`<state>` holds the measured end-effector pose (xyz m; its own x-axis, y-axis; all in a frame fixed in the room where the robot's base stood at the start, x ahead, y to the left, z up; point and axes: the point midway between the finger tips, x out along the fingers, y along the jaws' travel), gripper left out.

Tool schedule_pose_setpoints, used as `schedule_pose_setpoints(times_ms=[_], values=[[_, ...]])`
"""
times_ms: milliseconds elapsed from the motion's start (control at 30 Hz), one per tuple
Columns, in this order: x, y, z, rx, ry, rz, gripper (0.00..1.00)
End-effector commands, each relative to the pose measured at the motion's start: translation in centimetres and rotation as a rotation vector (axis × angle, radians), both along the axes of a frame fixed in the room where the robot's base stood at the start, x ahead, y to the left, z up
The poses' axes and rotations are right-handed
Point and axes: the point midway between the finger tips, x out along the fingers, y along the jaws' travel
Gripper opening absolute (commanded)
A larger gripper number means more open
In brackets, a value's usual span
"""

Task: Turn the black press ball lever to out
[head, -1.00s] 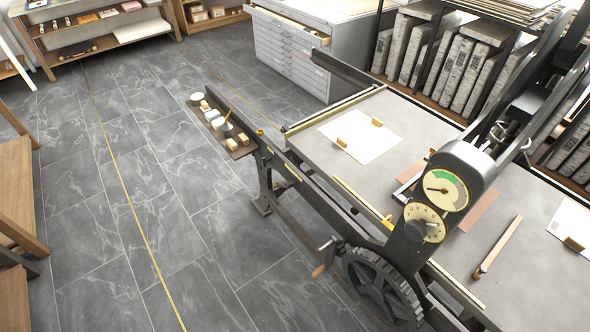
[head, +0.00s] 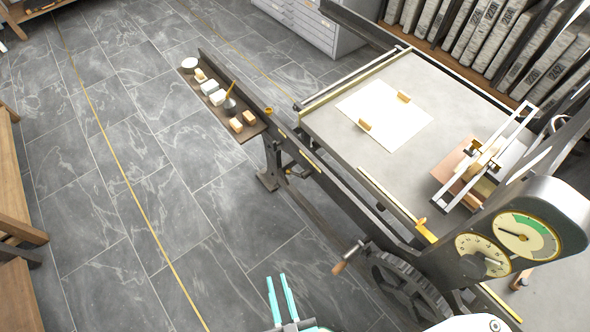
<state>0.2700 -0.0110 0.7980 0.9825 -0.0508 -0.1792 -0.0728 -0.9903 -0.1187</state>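The press (head: 325,185) is a long dark frame with a grey bed (head: 345,140), running from the upper left to the lower right in the head view. I cannot pick out a black ball lever on it for certain. A crank with a wooden handle (head: 339,268) sticks out beside a dark gear wheel (head: 405,285). Two dials (head: 483,255) sit on a dark housing at the lower right. My gripper (head: 276,277) shows two pale teal fingers at the bottom middle, parallel and apart, with nothing between them. It is left of the crank, apart from the press in the picture.
A side shelf (head: 225,115) with small pots and blocks juts from the press's left side. A white sheet (head: 385,113) and a framed piece (head: 485,160) lie on the bed. Racked stones (head: 500,45) stand behind. The tiled floor at left is clear; wooden furniture (head: 15,190) edges it.

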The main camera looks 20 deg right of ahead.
Motion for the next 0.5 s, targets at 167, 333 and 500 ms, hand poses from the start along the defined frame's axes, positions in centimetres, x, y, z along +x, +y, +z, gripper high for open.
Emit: schedule_pose_setpoints(times_ms=[167, 333, 500], values=[[5.0, -1.8, -5.7, 0.104, -0.058, -0.079, 0.18], [10.2, -3.8, -10.1, 0.199, -0.112, -0.149, 0.18], [16.1, -6.2, -13.5, 0.291, -0.167, -0.22, 0.18]])
